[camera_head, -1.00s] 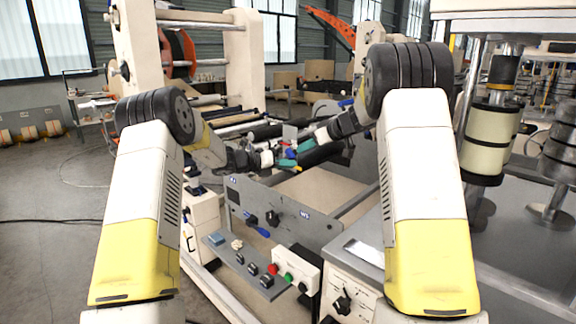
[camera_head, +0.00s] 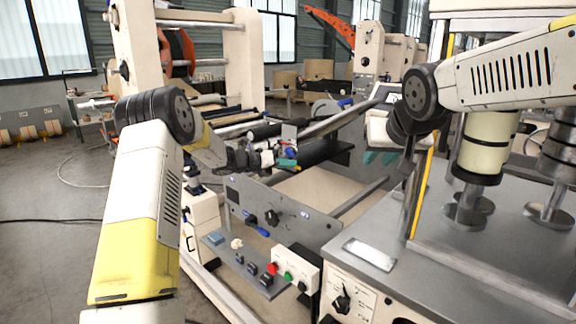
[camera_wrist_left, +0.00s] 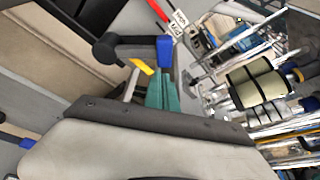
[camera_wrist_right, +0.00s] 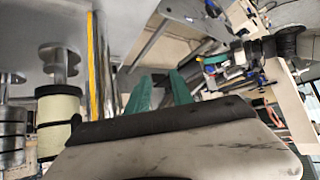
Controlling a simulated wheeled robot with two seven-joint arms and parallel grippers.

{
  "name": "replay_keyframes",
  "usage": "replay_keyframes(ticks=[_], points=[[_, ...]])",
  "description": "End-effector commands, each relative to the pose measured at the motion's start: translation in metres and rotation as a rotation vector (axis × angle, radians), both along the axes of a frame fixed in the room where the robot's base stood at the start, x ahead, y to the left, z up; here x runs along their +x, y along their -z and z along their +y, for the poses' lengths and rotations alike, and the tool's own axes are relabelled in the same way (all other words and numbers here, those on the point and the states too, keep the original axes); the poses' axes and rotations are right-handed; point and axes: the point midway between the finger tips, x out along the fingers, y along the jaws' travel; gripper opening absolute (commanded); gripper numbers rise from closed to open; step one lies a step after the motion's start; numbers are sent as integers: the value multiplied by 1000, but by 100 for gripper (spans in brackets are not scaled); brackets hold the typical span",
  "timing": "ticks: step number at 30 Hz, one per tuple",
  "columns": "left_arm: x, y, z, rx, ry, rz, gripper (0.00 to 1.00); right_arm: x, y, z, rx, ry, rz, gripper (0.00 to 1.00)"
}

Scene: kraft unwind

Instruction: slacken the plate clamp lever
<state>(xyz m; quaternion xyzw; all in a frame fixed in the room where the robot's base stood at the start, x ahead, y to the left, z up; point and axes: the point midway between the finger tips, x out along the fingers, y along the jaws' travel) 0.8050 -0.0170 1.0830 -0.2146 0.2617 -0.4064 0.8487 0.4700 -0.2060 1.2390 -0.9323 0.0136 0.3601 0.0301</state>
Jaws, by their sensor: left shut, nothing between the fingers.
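A lever with a blue grip (camera_wrist_left: 165,50) and a black arm and hub (camera_wrist_left: 106,48) is in the left wrist view. A small yellow piece (camera_wrist_left: 143,66) lies below its arm. My left gripper (camera_wrist_left: 164,92) has its teal fingers shut and empty, close to the blue grip; contact cannot be told. It also shows in the head view (camera_head: 287,161) beside the rollers. Another blue-handled lever (camera_head: 262,231) is on the grey plate (camera_head: 292,216). I cannot tell which lever is the plate clamp lever. My right gripper (camera_head: 378,157) is open and empty, away from both levers.
A control box (camera_head: 296,270) with red and green buttons stands below the plate. A grey bench (camera_head: 390,258) with a post and yellow strip (camera_head: 422,190) is at the right, near my right arm. Rollers (camera_head: 320,152) cross behind the left gripper.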

Motion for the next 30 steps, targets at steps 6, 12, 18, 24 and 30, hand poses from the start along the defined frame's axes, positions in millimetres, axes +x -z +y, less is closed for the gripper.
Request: replay_keyframes(ticks=[6,12,18,24,30], points=[[0,0,0,0,0,0,0,-100,46,41,69,-105,193,27],[1,-1,1,-8,-1,8,0,-139,64,62,101,-169,270,27],[6,-11,7,-112,-3,108,0,-143,66,64,105,-178,279,27],[12,-24,13,-192,-2,189,0,-142,66,64,105,-176,278,27],[14,-27,14,-190,-1,189,0,-142,66,64,105,-176,278,27]])
